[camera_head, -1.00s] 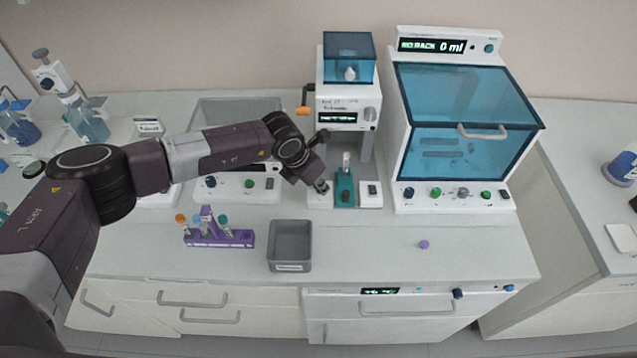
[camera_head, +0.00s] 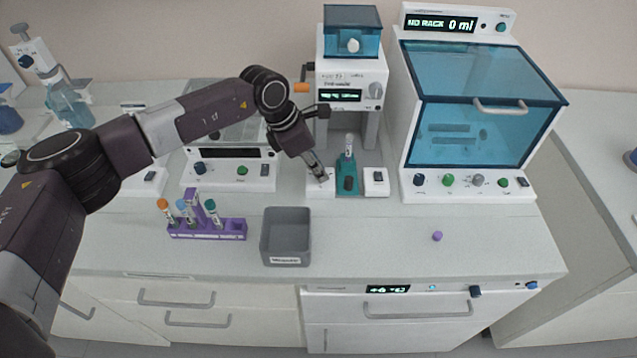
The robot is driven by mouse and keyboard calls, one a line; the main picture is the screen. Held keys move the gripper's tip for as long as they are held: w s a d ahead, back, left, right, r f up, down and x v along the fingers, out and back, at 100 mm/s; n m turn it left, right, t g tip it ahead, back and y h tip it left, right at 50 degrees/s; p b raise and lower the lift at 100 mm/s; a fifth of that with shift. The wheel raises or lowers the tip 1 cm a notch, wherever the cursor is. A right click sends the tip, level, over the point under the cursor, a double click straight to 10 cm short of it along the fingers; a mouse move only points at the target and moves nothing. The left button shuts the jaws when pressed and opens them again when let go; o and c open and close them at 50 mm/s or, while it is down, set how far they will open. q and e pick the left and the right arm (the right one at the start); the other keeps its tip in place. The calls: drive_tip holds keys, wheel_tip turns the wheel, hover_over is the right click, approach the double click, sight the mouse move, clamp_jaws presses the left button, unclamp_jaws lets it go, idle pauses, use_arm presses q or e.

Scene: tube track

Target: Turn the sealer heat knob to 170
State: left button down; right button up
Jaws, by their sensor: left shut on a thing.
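The sealer (camera_head: 350,74) is the white machine at the middle back, with a teal clear box on top, an orange lever and a small lit display (camera_head: 341,96) whose digits I cannot read. A grey knob (camera_head: 376,90) shows on its head, right of the display. My left gripper (camera_head: 321,178) reaches down to the left block of the sealer's base (camera_head: 319,189). It is shut on a small knob there, which the fingers hide, so its setting cannot be read. A capped tube (camera_head: 348,146) stands upright in the teal holder (camera_head: 347,182). My right gripper is not in view.
A large teal-windowed cabinet (camera_head: 470,120) stands close on the right. A purple rack (camera_head: 208,229) with several tubes and a grey bin (camera_head: 286,237) are in front on the left. A purple cap (camera_head: 437,236) lies on the clear bench at the right.

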use_arm(q)
drive_tip(key=m+b, duration=0.1)
drive_tip(key=b, duration=0.1)
drive_tip(key=m+g+b, duration=0.1)
drive_tip(key=m+b, duration=0.1)
drive_tip(key=b, duration=0.1)
drive_tip(key=shift+w+f, duration=0.2)
drive_tip(key=shift+r+m+g+b, duration=0.15)
drive_tip(key=shift+m+g+b, duration=0.25)
drive_tip(key=shift+m+b, duration=0.4)
drive_tip(key=shift+r+m+g+b, duration=0.15)
drive_tip(key=shift+m+g+b, duration=0.25)
drive_tip(key=shift+m+b, duration=0.4)
drive_tip(key=c, duration=1.8)
unclamp_jaws()
drive_tip(key=shift+c, duration=0.2)
drive_tip(key=shift+a, duration=0.1)
drive_tip(key=v, duration=1.2)
drive_tip(key=shift+r, duration=0.1)
